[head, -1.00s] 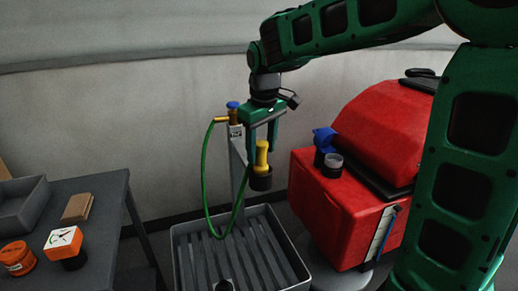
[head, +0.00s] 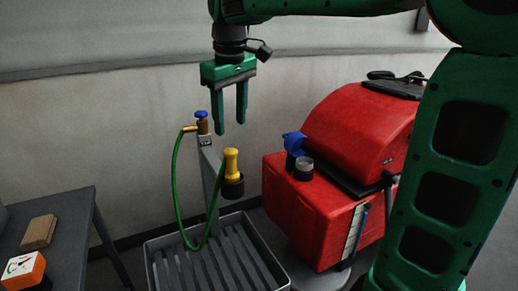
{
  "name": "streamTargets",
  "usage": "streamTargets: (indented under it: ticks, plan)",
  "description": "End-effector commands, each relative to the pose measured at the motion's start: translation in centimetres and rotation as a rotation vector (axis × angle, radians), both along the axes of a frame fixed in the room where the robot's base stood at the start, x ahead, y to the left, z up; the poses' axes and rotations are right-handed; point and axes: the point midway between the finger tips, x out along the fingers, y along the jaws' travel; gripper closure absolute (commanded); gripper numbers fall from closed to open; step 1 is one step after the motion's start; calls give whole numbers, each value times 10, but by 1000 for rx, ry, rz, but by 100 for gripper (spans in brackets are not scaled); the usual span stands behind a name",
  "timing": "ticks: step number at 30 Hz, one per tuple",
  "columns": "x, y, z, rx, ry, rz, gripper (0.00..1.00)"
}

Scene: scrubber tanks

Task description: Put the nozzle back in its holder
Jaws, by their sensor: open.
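The yellow nozzle (head: 231,164) stands upright in the dark cup-shaped holder (head: 232,187) on the side of the grey post (head: 209,172). Its lower part is hidden inside the holder. A green hose (head: 176,182) hangs in a loop from the brass tap with a blue knob (head: 202,121) on top of the post. My gripper (head: 232,130) is open and empty, pointing down. Its fingertips are above the nozzle and apart from it.
The red scrubber machine (head: 330,160) stands close on the right, its blue cap open beside a filler neck (head: 303,168). A grey slatted basin (head: 270,252) lies below the holder. A dark table (head: 72,222) with a tan block (head: 38,232) and an orange-and-white box (head: 23,270) is at left.

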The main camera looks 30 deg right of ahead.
Motion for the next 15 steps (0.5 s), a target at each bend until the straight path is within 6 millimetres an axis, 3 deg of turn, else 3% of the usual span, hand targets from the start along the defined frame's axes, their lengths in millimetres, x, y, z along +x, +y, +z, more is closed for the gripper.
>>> streamTargets:
  ticks: [5, 8, 11, 15]
  plan:
    - [-2, -4, -1, 0, 2, -10, 51]
    - [-14, -25, -10, 1, 11, -66, 51]
    - [-42, -63, -31, 5, 29, -182, 51]
    - [-110, -125, -76, 24, 66, -414, 51]
